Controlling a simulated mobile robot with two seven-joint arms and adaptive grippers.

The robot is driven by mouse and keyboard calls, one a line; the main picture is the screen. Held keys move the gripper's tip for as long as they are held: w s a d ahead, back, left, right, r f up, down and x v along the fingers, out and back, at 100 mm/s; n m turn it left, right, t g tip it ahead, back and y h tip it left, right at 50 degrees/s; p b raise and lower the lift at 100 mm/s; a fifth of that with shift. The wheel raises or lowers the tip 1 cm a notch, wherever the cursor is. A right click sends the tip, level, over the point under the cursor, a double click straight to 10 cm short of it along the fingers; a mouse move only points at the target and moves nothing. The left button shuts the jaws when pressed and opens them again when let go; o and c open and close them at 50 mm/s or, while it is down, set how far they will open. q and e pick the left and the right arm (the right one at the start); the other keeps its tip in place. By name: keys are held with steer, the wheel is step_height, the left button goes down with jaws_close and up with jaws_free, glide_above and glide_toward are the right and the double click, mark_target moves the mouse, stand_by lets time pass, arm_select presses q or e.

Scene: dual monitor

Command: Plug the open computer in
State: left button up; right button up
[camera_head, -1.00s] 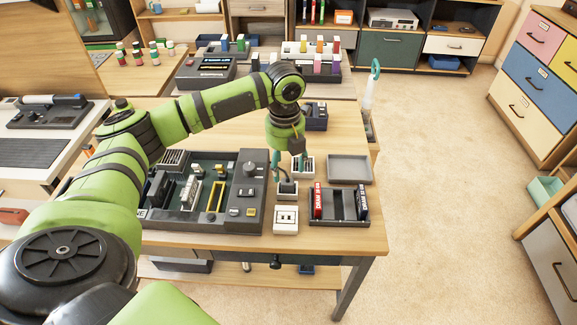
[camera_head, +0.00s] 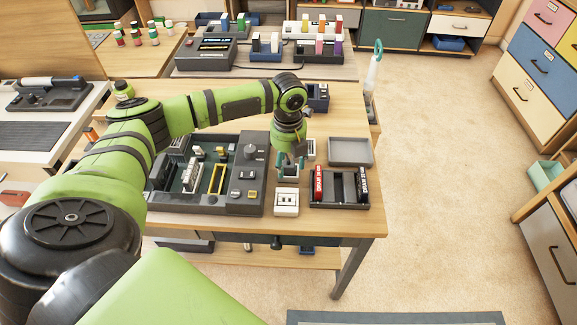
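The open computer (camera_head: 232,201) is a dark, low case with its inner boards showing, on the wooden table left of centre. A white block with a socket-like face (camera_head: 286,203) sits just right of it, near the front edge. My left gripper (camera_head: 290,168) points down just behind that white block. Its teal fingers look apart, around or beside a small dark holder that they mostly hide. I cannot make out a plug or cord between them. My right gripper is not in view.
A dark tray (camera_head: 340,202) with red and black upright items stands to the right, and an empty grey tray (camera_head: 350,152) lies behind it. Several devices fill the bench behind. The carpet at right is clear.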

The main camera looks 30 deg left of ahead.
mark_target(289, 163)
arm_select(q)
steer(key=c, duration=0.7)
jaws_close()
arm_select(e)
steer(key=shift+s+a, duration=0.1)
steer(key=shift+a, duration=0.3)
arm_select(q)
steer(key=shift+r, duration=0.1)
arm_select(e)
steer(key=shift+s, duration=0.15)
